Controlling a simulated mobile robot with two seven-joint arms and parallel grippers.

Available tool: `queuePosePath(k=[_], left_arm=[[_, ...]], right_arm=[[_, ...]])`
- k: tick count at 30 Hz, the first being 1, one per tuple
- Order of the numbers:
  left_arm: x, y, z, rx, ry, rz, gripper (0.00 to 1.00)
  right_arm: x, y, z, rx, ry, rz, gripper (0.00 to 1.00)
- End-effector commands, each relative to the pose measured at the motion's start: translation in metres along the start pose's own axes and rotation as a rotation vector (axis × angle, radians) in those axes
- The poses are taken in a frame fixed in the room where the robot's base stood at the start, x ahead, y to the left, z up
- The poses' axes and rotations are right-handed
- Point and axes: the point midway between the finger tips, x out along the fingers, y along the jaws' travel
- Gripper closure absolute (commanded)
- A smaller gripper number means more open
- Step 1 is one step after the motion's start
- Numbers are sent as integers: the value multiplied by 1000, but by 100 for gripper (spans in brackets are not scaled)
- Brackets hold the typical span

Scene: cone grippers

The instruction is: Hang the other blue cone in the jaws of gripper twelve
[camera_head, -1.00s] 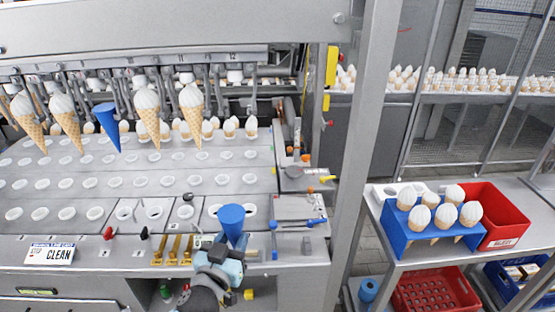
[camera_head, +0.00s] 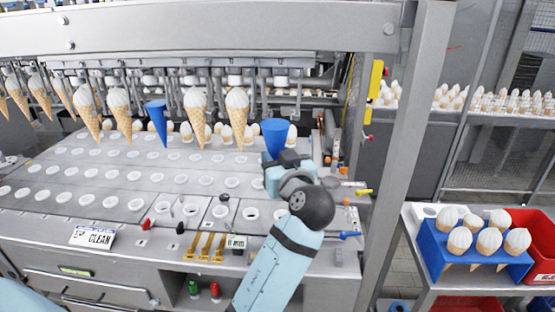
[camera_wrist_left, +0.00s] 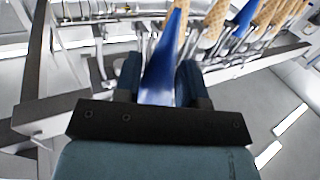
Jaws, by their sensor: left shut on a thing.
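My left gripper (camera_head: 284,157) is shut on a blue cone (camera_head: 275,133), held upright, open end up, in front of the rail's right end. In the left wrist view this cone (camera_wrist_left: 163,75) stands between the two dark fingers. Gripper twelve (camera_head: 281,82) seems to be the rail position just above it, right of the last hanging ice cream cone; its jaws are small and I cannot tell their state. The cone appears below them, apart. Another blue cone (camera_head: 156,122) hangs further left on the rail. My right gripper is not in view.
Several ice cream cones (camera_head: 196,108) hang along the rail, the nearest (camera_head: 237,108) just left of the held cone. A grey upright post (camera_head: 405,150) stands to the right. A blue rack (camera_head: 440,262) of cones and a red bin (camera_head: 540,250) stand beyond it.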

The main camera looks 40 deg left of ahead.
Motion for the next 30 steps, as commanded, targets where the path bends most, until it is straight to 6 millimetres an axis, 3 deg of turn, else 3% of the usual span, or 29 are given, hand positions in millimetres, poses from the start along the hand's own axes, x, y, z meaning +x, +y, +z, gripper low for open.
queuePosePath(k=[4,21,30], left_arm=[[-1,1,3,-7,-2,1,80],[51,26,1,-6,-1,1,80],[58,29,1,-4,-1,2,80]], right_arm=[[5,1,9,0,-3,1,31],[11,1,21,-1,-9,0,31],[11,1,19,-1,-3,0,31]])
